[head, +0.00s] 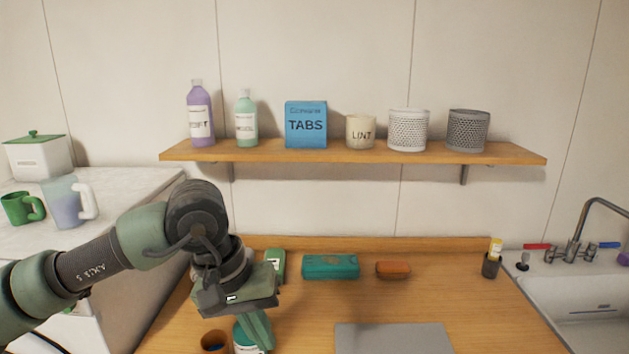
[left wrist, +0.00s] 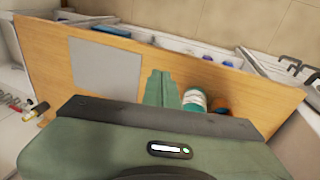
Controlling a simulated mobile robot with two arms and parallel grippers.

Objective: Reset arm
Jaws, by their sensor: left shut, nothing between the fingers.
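My left arm reaches in from the left in the head view, and its left gripper (head: 261,338) points down over the wooden counter (head: 500,320). The green fingers are together with nothing between them; they also show shut in the left wrist view (left wrist: 158,88). A teal and white container (head: 246,345) stands right by the fingers and is partly hidden by them in the head view. In the left wrist view this container (left wrist: 194,100) stands just to the right of the fingers. My right gripper is not in view.
A brown cup (head: 215,342), green box (head: 275,264), teal case (head: 331,267) and orange-brown item (head: 393,270) are on the counter. A grey mat (head: 392,339) lies at the front. A shelf (head: 350,155) with bottles and containers hangs above. A sink (head: 590,295) is at right.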

